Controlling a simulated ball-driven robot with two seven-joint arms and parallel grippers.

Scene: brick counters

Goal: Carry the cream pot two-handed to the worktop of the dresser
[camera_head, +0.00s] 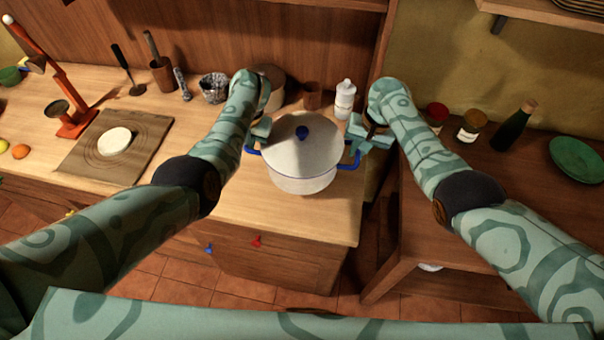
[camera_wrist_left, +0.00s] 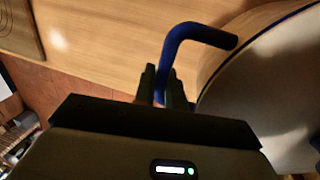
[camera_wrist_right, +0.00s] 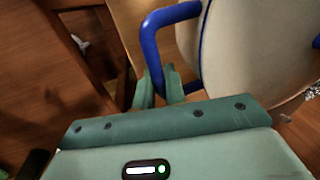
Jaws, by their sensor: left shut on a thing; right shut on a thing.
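The cream pot (camera_head: 303,176), with a cream lid, a blue lid knob and blue side handles, is upright over the right end of the light wooden worktop (camera_head: 215,225). I cannot tell whether its base touches the wood. My left gripper (camera_head: 257,141) is shut on the pot's left handle, which shows blue in the left wrist view (camera_wrist_left: 196,32). My right gripper (camera_head: 358,143) is shut on the right handle, also seen in the right wrist view (camera_wrist_right: 148,38). The lid hides the inside of the pot.
Behind the pot stand a white bottle (camera_head: 344,100), a brown cup (camera_head: 312,95) and a patterned pot (camera_head: 214,88). A cutting board (camera_head: 117,146) and red lamp (camera_head: 75,121) are left. A darker table (camera_head: 480,185) with jars and a green plate (camera_head: 577,159) stands right, across a gap.

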